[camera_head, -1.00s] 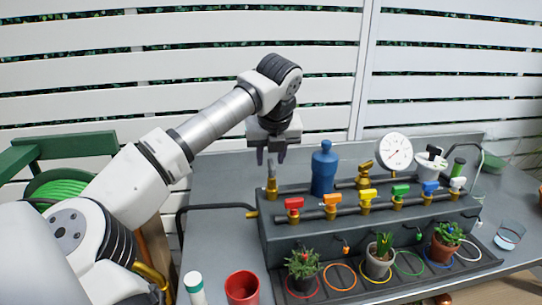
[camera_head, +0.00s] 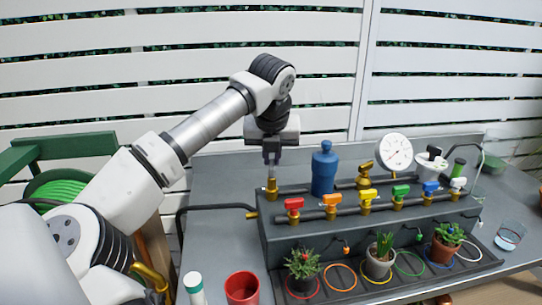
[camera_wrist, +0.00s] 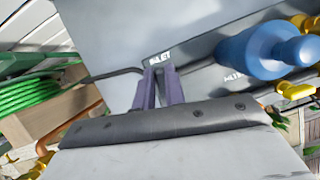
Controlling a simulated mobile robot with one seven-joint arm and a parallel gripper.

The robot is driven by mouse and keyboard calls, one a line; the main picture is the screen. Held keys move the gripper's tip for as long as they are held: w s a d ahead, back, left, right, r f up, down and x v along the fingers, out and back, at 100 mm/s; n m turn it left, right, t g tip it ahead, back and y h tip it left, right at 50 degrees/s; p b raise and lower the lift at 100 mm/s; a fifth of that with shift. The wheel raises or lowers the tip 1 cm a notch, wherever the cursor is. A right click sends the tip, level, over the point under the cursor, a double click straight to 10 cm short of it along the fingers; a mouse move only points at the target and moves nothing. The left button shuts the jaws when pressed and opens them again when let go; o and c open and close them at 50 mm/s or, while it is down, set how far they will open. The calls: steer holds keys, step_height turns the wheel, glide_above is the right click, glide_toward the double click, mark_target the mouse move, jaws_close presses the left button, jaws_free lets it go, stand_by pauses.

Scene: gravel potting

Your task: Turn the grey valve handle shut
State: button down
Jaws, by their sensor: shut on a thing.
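The brass inlet valve (camera_head: 272,188) stands upright at the left end of the grey bench unit. Its grey handle is on top and is mostly hidden between my fingers. My gripper (camera_head: 271,163) points straight down over the valve, shut on the handle.
A blue bottle-shaped body (camera_head: 324,170) stands close to the right of my gripper. Coloured valves, such as the red one (camera_head: 293,204), line the front pipe. A pressure gauge (camera_head: 395,152) is farther right. A red cup (camera_head: 242,288) stands at the front.

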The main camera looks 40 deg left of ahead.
steer(key=m, duration=0.2)
steer(key=m+t+h, duration=0.1)
steer(key=m, duration=0.1)
steer(key=shift+w+d+r+m+h+p, duration=0.15)
steer(key=shift+d+m+h+p, duration=0.05)
steer(key=shift+m+h+p, duration=0.1)
steer(key=m, duration=0.1)
steer(key=m+h+p, duration=0.1)
steer(key=m, duration=0.1)
steer(key=shift+d+m, duration=0.25)
steer(key=shift+m, duration=0.05)
steer(key=m, duration=0.1)
steer(key=m+h+p, duration=0.1)
steer(key=m, duration=0.1)
steer(key=m+h+p, duration=0.1)
steer(key=shift+d, duration=0.25)
steer(key=shift+d+m+g+h+p, duration=0.15)
steer(key=shift+m+g+h+p, duration=0.3)
steer(key=shift+m+p, duration=0.9)
steer(key=shift+m+b, duration=0.35)
steer(key=shift+m, duration=0.3)
steer(key=c, duration=1.5)
jaws_free()
steer(key=shift+o, duration=0.2)
steer(key=shift+s, duration=0.2)
